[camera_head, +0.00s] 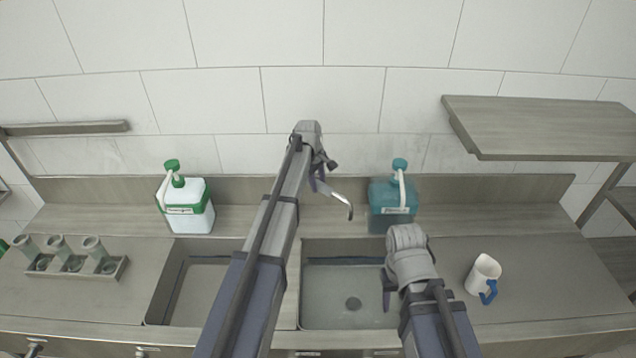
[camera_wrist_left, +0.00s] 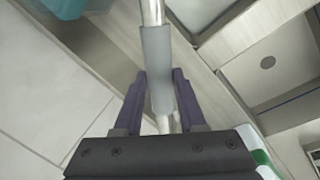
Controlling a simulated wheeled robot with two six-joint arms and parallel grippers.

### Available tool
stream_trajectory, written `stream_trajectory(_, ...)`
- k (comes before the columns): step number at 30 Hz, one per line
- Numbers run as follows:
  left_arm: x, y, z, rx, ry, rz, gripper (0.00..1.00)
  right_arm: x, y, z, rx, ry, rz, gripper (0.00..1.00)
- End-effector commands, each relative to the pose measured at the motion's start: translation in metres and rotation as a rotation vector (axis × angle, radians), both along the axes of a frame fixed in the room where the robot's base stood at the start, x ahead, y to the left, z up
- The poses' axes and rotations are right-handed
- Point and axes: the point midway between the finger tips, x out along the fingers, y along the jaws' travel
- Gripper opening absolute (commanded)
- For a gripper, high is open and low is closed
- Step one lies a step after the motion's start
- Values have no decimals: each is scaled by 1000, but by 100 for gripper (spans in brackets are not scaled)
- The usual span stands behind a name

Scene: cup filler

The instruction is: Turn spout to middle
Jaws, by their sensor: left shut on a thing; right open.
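The metal spout (camera_head: 337,195) shows beside my left gripper in the head view, its bent end pointing right and down over the right basin. My left gripper (camera_head: 318,182) is at the faucet behind the two basins. In the left wrist view, my left gripper (camera_wrist_left: 160,95) is shut on a grey sleeve-like part of the spout (camera_wrist_left: 157,62), one finger on each side. The faucet's base is hidden by my left arm in the head view. My right gripper (camera_head: 388,290) is open and empty above the right basin.
The right basin (camera_head: 318,312) and left basin (camera_head: 163,300) are empty. A green-white dispenser (camera_head: 187,212) and a teal dispenser (camera_head: 392,207) stand behind. A cup rack (camera_head: 62,272) is left. A shelf (camera_head: 550,125) overhangs the right.

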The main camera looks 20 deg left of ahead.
Motion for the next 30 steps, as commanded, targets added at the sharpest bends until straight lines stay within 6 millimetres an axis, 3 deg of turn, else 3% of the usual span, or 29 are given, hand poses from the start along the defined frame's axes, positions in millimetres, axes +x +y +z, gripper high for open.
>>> stream_trajectory(20,-1,1,0,0,0,-6,0,0,0,0,0,0,0,50)
stream_trajectory(30,-24,13,0,0,0,-162,0,0,0,0,0,0,0,50)
